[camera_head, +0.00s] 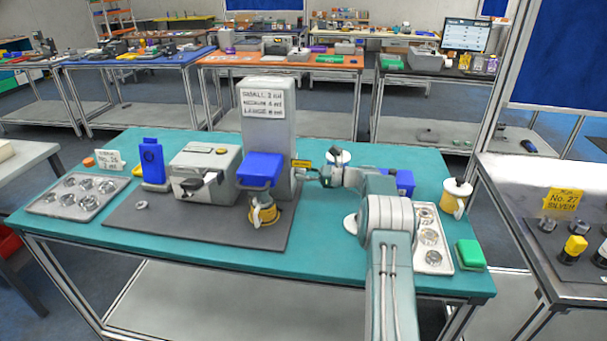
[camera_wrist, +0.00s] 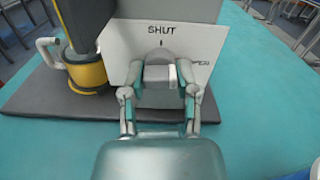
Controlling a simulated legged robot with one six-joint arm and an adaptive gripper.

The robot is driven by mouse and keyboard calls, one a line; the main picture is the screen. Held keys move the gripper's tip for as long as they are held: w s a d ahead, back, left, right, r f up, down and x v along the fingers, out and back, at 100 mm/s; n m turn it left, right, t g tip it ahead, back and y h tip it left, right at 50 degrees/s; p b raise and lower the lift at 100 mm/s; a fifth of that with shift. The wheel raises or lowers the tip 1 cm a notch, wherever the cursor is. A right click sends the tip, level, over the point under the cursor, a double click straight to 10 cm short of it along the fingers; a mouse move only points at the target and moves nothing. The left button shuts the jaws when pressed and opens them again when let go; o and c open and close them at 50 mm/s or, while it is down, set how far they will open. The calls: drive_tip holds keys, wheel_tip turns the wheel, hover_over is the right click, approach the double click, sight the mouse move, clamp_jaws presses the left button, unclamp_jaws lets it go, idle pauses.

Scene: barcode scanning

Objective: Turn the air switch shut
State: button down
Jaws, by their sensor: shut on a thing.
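The air switch (camera_wrist: 160,75) is a grey knob with a pale block on its right side, on a white panel (camera_wrist: 120,45) in the wrist view. "SHUT" is printed above the knob, with a short mark below the word. "OPEN" is partly visible to its right. My gripper (camera_wrist: 160,98) has one finger on each side of the knob and is shut on it. In the head view my gripper (camera_head: 324,176) reaches the right side of the tall grey dispenser (camera_head: 268,125). The knob itself is hidden there.
A yellow cup with a pale handle (camera_wrist: 88,70) stands under the dispenser's blue head (camera_head: 260,170), on a dark mat (camera_head: 220,228). A grey box machine (camera_head: 205,165) is to the left. A tray (camera_head: 432,262) and green block (camera_head: 470,255) lie right of my arm.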

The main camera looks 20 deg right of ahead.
drive_tip(key=n, duration=0.4)
drive_tip(key=shift+w+a+r, duration=0.1)
drive_tip(key=shift+w, duration=0.05)
drive_tip(key=n, duration=0.4)
drive_tip(key=shift+n, duration=0.4)
drive_tip(key=n, duration=0.4)
drive_tip(key=shift+n, duration=1.8)
drive_tip(key=shift+f, duration=0.2)
drive_tip(key=shift+c, duration=2.4)
unclamp_jaws()
drive_tip(key=shift+a+f, duration=0.1)
drive_tip(key=shift+o, duration=0.5)
